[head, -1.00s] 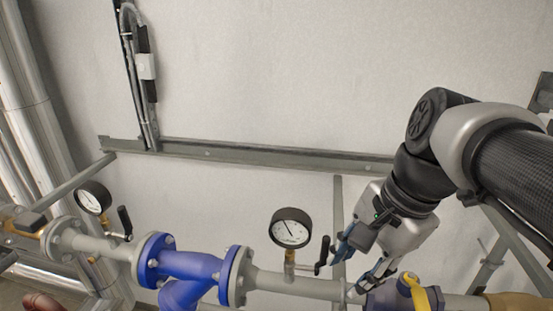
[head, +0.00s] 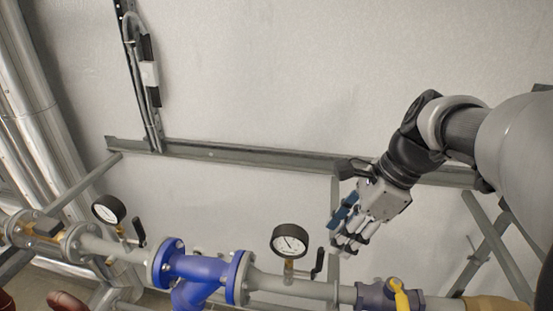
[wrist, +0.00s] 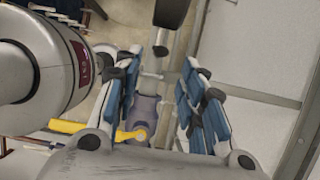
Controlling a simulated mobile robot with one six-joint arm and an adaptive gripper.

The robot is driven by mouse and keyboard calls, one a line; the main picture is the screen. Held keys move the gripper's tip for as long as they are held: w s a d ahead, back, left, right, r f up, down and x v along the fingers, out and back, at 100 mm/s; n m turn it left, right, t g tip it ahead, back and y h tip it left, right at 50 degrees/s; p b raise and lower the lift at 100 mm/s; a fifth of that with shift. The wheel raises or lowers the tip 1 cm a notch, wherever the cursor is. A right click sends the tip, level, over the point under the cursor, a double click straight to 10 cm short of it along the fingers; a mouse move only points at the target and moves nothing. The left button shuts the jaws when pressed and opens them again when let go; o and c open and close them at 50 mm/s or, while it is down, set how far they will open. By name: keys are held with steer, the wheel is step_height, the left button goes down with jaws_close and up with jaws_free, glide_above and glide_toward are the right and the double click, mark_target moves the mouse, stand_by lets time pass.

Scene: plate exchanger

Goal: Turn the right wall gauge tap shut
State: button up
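The right wall gauge (head: 290,242) has a white dial and a black rim and stands on a brass stem above the grey pipe. Its tap has a black handle (head: 318,263), upright with a slight tilt, just right of the stem. My gripper (head: 340,231) is up and to the right of the handle, apart from it and empty. In the wrist view, my gripper (wrist: 160,100) has its blue-padded fingers spread wide, and the black gauge (wrist: 172,11) shows at the top edge.
A purple valve with a yellow handle (head: 398,295) sits on the pipe to the right. A blue flanged fitting (head: 200,270) is to the left, with the left gauge (head: 108,209) beyond. A grey rail (head: 250,156) crosses the wall behind my gripper.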

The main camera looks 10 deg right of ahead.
mark_target(320, 258)
steer(key=x, duration=0.9)
steer(key=shift+c, duration=0.5)
jaws_close()
